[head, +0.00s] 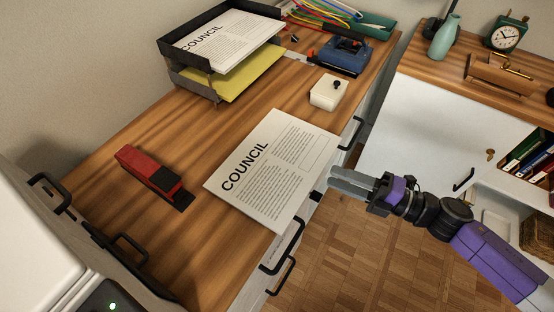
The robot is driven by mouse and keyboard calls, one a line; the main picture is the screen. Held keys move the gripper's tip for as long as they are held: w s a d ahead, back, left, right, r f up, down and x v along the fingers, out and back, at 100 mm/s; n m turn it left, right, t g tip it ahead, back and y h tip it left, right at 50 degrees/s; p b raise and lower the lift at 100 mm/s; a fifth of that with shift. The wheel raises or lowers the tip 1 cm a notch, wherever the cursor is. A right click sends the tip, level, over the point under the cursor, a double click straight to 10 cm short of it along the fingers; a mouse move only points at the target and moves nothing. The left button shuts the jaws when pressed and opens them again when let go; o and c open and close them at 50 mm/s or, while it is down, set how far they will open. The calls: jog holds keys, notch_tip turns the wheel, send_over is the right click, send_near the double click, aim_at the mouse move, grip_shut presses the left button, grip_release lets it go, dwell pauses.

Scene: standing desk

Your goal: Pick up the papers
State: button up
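A stack of white papers (275,168) headed "COUNCIL" lies flat on the wooden desk, its right side near the desk's front edge. More "COUNCIL" papers (235,42) lie in the upper level of the dark tray, with yellow paper (240,78) in the level below. My gripper (332,182) is just off the desk edge, to the right of the papers, with its fingers pointing left toward them. Nothing shows held in it. From this angle I cannot tell whether there is a gap between its fingers.
A red stapler (152,176) sits left of the papers. A white box with a black knob (329,92), a blue hole punch (341,56) and the dark tray (184,54) stand farther back. Black drawer handles (283,246) stick out along the desk front. Parquet floor is open at the right.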

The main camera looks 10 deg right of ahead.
jog(key=x, duration=0.3)
jog(key=shift+f, duration=0.1)
jog(key=shift+c, duration=0.2)
grip_shut()
dwell(1.2)
